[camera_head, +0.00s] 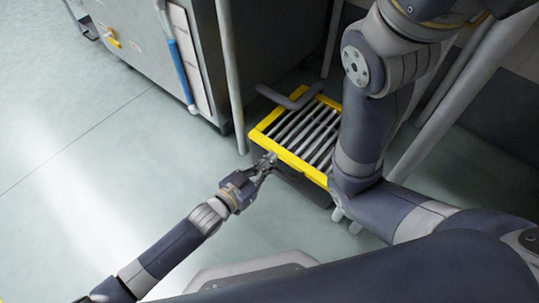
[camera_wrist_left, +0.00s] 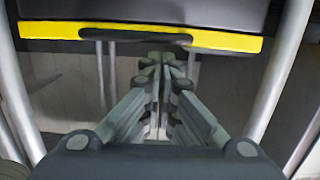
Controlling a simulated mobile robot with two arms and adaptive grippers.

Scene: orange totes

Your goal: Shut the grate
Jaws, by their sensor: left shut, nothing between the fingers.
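The grate (camera_head: 295,161) has a yellow frame and grey parallel bars, and sits low over a dark box in the head view. I cannot tell whether it is fully shut. My left gripper (camera_head: 270,161) is shut and empty at the frame's near edge. In the left wrist view, a yellow bar (camera_wrist_left: 230,41) with a dark handle-like slot (camera_wrist_left: 135,36) runs across the top. The shut fingertips (camera_wrist_left: 163,62) point at it from just below; I cannot tell if they touch. My right arm passes over the grate's right side and hides part of it; its gripper is not seen.
A large grey cabinet (camera_head: 165,50) stands behind to the left, with a blue-edged upright panel (camera_head: 180,75) on it. Pale posts (camera_head: 231,75) rise beside the grate. A grey bent bar (camera_head: 283,99) lies at its back. The floor (camera_head: 80,160) on the left is clear.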

